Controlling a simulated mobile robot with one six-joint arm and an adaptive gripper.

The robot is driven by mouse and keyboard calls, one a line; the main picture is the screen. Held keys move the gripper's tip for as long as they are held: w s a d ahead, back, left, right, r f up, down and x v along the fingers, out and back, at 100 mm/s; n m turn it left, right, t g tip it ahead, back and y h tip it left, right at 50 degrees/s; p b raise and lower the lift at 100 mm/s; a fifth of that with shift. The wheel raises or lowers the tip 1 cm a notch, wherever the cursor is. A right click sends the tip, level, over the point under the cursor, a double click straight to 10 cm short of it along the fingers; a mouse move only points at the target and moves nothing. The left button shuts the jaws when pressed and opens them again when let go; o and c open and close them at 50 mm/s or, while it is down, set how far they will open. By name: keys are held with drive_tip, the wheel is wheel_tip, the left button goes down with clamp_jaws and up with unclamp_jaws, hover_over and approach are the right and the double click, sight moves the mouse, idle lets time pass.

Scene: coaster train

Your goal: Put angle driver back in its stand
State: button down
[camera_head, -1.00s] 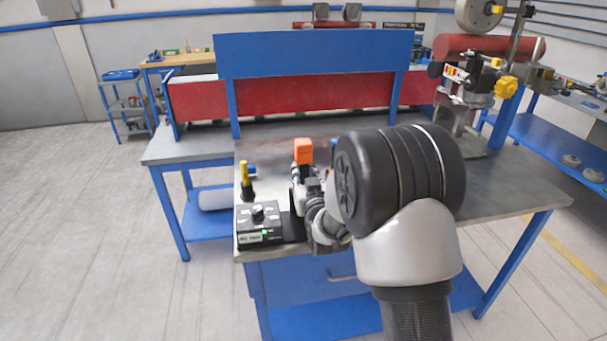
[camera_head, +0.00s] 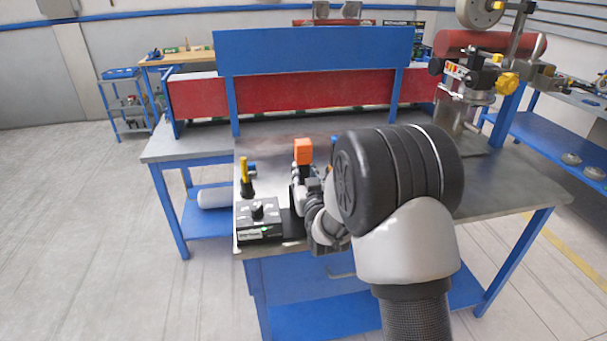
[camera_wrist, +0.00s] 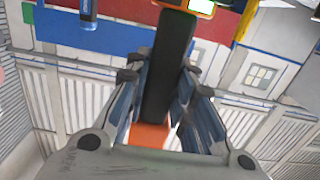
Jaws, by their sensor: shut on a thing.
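The angle driver (camera_wrist: 172,65) has a long black body between my fingers in the wrist view. One end is orange, and the other carries an orange-rimmed part with a lit green display (camera_wrist: 201,5). My gripper (camera_wrist: 160,78) is shut on the black body. In the head view, the driver's orange end (camera_head: 303,151) points up above my gripper (camera_head: 306,188), over the bench's left part. The rest of the driver is mostly hidden by my gripper and arm. I cannot make out its stand for certain.
A black control box (camera_head: 259,222) with a knob and green light stands at the bench's front left corner. A yellow-and-black upright tool (camera_head: 246,180) stands behind it. The grey benchtop (camera_head: 500,188) is clear at right. A machine (camera_head: 470,85) stands at the back right.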

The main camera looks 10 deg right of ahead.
drive_tip(key=shift+r, duration=0.15)
drive_tip(key=c, duration=1.3)
unclamp_jaws()
drive_tip(key=shift+f, duration=0.2)
drive_tip(key=shift+s+f, duration=0.1)
drive_tip(key=shift+f, duration=0.15)
drive_tip(key=s+r+g, duration=0.2)
drive_tip(key=s+g, duration=0.4)
drive_tip(key=s, duration=1.7)
drive_tip(key=s+r+g, duration=0.2)
drive_tip(key=s+g, duration=0.4)
drive_tip(key=s, duration=1.7)
drive_tip(key=shift+r+g, duration=0.3)
drive_tip(key=shift+r, duration=0.05)
